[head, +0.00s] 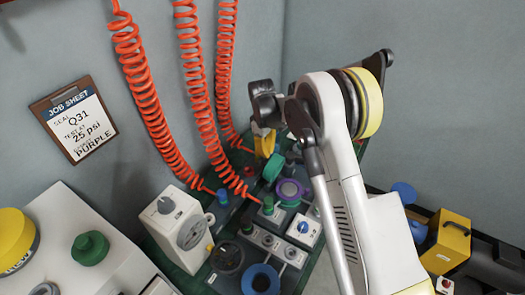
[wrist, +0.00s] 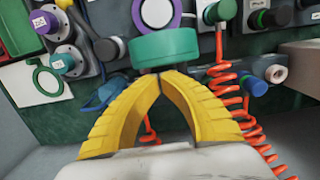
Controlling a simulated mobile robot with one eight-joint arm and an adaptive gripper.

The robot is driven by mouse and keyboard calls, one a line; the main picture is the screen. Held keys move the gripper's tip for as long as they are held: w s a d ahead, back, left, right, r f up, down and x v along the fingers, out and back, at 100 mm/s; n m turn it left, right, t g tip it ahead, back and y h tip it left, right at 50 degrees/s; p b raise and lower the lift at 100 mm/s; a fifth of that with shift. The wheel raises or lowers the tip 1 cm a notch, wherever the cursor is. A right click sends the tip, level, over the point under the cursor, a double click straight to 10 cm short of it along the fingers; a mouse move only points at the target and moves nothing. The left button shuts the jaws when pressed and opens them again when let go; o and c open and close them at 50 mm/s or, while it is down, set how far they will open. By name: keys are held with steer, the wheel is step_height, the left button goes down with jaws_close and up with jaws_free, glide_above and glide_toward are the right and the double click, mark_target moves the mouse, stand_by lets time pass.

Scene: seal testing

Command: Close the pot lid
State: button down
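My gripper (head: 265,146) points down over the test bench, with its yellow fingers at the far side of a green round part. In the wrist view the two fingertips (wrist: 160,75) meet, with nothing seen between them. The green round part (wrist: 165,48), which looks like the pot lid, is just beyond the tips; I cannot tell if they touch it. It also shows in the head view (head: 274,167), tilted up. Beside it is a purple ring with a grey centre (head: 290,189) in a green rim, seemingly the pot. The lid's hinge is not clear.
Coiled orange hoses (head: 195,80) hang left of my arm, and more coils (wrist: 228,95) show right of the fingers. A yellow box (head: 448,240) stands at the right.

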steer(key=shift+d, duration=0.1)
stand_by(0.3)
steer(key=shift+s+d+r+y, duration=0.15)
steer(key=shift+s+d+y, duration=0.15)
steer(key=shift+d, duration=0.05)
